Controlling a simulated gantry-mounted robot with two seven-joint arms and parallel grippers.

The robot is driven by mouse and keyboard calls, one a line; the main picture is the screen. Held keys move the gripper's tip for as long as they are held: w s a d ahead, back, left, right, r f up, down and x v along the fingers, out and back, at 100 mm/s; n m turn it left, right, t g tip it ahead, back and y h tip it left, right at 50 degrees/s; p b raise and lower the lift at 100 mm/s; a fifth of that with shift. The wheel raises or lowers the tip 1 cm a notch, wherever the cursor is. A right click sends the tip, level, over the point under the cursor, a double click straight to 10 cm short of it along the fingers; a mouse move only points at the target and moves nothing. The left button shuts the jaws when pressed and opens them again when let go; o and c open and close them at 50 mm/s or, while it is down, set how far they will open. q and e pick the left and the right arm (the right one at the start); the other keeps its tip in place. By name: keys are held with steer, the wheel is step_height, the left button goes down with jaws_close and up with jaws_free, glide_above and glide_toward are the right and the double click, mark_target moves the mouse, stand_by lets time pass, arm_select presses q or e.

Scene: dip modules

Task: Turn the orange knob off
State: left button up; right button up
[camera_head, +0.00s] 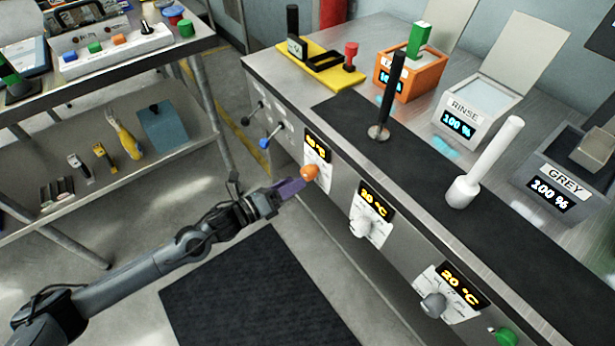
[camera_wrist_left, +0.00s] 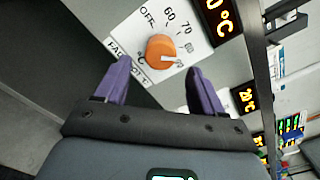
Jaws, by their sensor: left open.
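The orange knob (camera_head: 309,173) sits on the front panel of the metal bench, below a lit temperature display (camera_head: 317,147). In the left wrist view the orange knob (camera_wrist_left: 159,49) is on a white dial plate marked OFF, 60, 70 and a further number. Its pale pointer mark faces right, away from OFF, near the last number. My left gripper (camera_head: 293,187) is just in front of the knob. Its purple fingers (camera_wrist_left: 159,78) are open, one to each side below the knob, with nothing between them. My right gripper is not in view.
A shelf cart (camera_head: 195,45) stands left. The floor in front is clear with a dark mat (camera_head: 250,290).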

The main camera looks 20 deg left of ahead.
mark_target(305, 177)
arm_select(q)
steer(key=shift+b+x, duration=0.9)
steer(key=shift+x, duration=2.1)
steer(key=shift+c, duration=0.2)
steer(key=c, duration=1)
